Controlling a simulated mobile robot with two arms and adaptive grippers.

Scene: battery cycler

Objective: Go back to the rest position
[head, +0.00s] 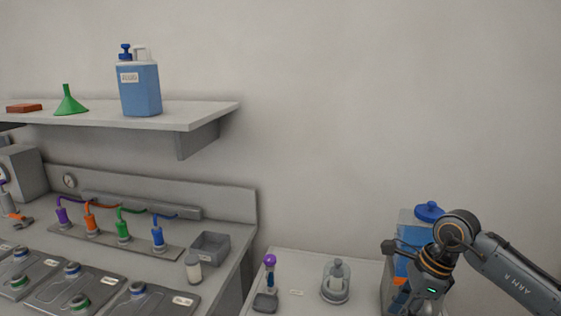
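My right arm (510,275) comes in from the right edge. Its wrist (435,268) bends down in front of a blue container with a blue lid (428,211) on the right-hand table (310,262). The lower end of my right gripper (432,291) runs toward the bottom edge, and its fingertips do not show. I cannot tell whether it touches the container or holds anything. My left arm and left gripper are out of view.
A glass jar (335,282) and a purple-topped tool (269,270) stand left of my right arm. The left bench holds a grey bin (209,248), a small jar (193,268) and coloured connectors (123,230). A shelf (200,115) carries a blue jug (140,90) and green funnel (69,102).

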